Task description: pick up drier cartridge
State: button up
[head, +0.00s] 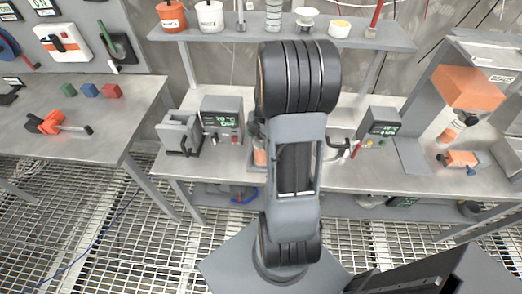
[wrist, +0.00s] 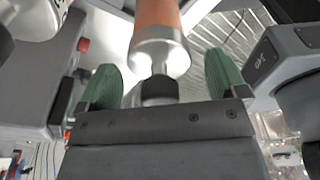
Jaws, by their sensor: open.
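What looks like the drier cartridge (wrist: 157,40), an orange cylinder with a silver metal collar and a dark end, shows at the top middle of the wrist view. My gripper (wrist: 163,82) has two green fingers standing wide apart, one on each side of the cartridge's near end. Gaps show between the cartridge and both fingers. In the head view my arm hides the gripper. A small orange patch (head: 260,157) shows at the arm's left edge above the bench; I cannot tell whether it is the same cartridge.
The steel bench (head: 345,182) carries a grey vise (head: 180,133), a meter box (head: 222,118) and another meter (head: 379,127). A shelf (head: 215,33) with jars runs behind. An orange box (head: 468,87) stands right. A side table (head: 75,135) holds coloured cubes.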

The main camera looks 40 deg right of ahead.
jog(key=shift+f, duration=0.1)
jog(key=c, duration=1.5)
